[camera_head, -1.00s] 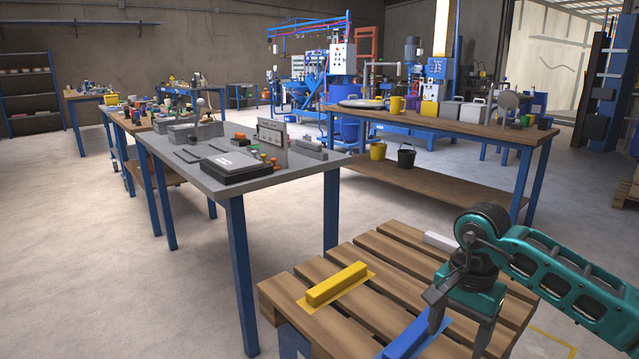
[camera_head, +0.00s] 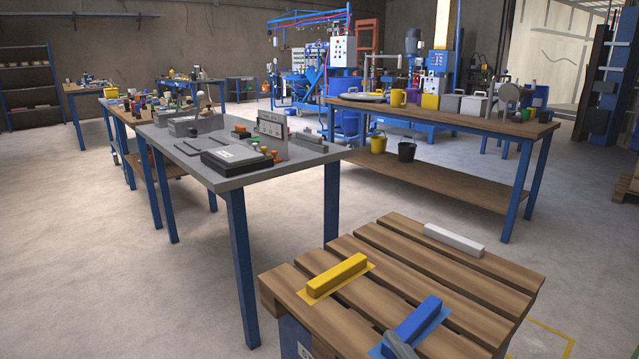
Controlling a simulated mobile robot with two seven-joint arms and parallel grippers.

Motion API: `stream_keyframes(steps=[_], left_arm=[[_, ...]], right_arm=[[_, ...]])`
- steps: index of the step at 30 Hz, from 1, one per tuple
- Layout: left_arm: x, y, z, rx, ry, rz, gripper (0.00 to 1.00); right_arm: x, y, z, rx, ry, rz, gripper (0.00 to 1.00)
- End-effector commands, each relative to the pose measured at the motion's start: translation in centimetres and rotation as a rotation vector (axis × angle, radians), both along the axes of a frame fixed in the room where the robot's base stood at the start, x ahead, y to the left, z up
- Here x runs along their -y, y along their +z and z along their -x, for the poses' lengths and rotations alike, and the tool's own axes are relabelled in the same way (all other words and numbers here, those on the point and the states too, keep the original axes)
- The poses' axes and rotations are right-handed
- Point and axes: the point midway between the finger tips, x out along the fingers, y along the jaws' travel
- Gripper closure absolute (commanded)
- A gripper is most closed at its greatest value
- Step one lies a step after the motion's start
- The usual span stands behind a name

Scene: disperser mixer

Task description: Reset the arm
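My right gripper is mostly out of the head view. A grey pointed piece (camera_head: 400,345) at the bottom edge, in front of the blue bar's near end, may be one of its fingertips; its opening is hidden. A sliver of green shows in the bottom right corner, perhaps my arm. My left gripper is not in view. A blue bar (camera_head: 418,318) lies on a blue patch on the wooden pallet top (camera_head: 375,275). A yellow bar (camera_head: 337,276) lies on a yellow patch to its left, and a white bar (camera_head: 454,240) lies at the far right.
A grey-topped table (camera_head: 225,178) with tools and a black case stands behind left. A long wooden workbench (camera_head: 450,122) with jugs and containers stands behind right. Two buckets sit on its lower shelf. The floor between the tables and the pallet is clear.

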Motion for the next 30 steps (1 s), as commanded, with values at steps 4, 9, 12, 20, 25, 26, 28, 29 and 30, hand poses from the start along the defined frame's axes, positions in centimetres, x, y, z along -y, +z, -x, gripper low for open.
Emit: stream_keyframes(steps=[4, 9, 12, 20, 25, 26, 28, 29, 30], left_arm=[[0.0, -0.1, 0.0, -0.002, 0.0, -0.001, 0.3], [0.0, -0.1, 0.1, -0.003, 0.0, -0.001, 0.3], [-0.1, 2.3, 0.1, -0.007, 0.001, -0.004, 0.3], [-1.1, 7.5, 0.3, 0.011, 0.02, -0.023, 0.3], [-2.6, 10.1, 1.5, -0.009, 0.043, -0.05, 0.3], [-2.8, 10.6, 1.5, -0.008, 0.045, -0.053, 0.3], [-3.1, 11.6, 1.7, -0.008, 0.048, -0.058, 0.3], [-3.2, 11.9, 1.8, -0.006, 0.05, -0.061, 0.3], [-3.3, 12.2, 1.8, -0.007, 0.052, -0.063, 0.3]], right_arm=[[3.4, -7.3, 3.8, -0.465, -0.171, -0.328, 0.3], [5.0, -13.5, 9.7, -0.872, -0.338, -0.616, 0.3], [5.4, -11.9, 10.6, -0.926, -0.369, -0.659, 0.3], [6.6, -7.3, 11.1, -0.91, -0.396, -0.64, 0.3], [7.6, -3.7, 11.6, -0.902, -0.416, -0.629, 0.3], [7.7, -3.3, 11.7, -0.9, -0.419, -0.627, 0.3], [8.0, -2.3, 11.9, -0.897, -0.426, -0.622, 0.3], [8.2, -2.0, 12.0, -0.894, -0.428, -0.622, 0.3], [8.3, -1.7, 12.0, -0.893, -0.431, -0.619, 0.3]])
